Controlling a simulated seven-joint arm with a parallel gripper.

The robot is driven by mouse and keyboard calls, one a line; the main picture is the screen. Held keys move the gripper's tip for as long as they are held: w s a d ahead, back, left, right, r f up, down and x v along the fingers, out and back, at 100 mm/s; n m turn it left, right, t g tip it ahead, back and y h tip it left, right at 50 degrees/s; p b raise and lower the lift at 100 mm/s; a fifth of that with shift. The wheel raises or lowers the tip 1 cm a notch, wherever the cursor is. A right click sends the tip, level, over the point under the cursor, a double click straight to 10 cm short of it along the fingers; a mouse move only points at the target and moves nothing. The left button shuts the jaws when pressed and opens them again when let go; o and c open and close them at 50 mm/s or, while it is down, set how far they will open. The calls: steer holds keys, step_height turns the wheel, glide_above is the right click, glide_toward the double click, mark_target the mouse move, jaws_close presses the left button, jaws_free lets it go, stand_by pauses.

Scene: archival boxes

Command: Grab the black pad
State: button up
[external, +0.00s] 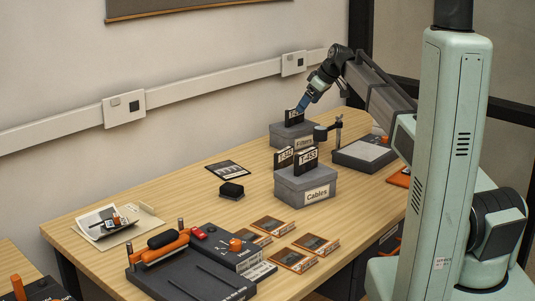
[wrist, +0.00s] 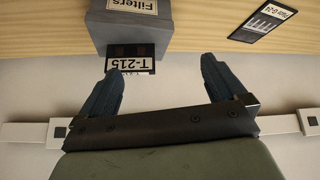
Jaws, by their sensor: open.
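A small black pad (external: 231,189) lies on the wooden table, left of the grey Cables box. It does not show in the wrist view. My gripper (external: 302,106) is at the far end of the table, above the grey Filters box and well away from the pad. In the wrist view my gripper (wrist: 160,72) has its two blue fingers spread with nothing held between them. A black card marked T-215 (wrist: 132,63) stands at the Filters box (wrist: 105,22), just beyond the fingertips.
The Cables box (external: 306,187) holds upright black cards. A flat dark picture card (external: 228,169) lies behind the pad. A black device with an orange roller (external: 160,247) and several orange-edged tiles (external: 292,260) are nearer the front.

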steer(key=s+a+f+n+g+h, duration=0.25)
steer(key=s+a+n, duration=0.65)
steer(key=s+a, duration=0.55)
steer(key=n+g+h, duration=0.2)
steer(key=n+h, duration=0.1)
steer(key=n, duration=0.6)
glide_above(231, 186)
steer(key=shift+y, duration=0.25)
steer(key=f, duration=0.9)
steer(key=shift+w+a, duration=0.1)
steer(key=shift+w, duration=0.2)
steer(key=shift+s+f, duration=0.2)
steer(key=shift+f, duration=2.5)
steer(key=shift+c, duration=0.2)
steer(key=c, duration=1)
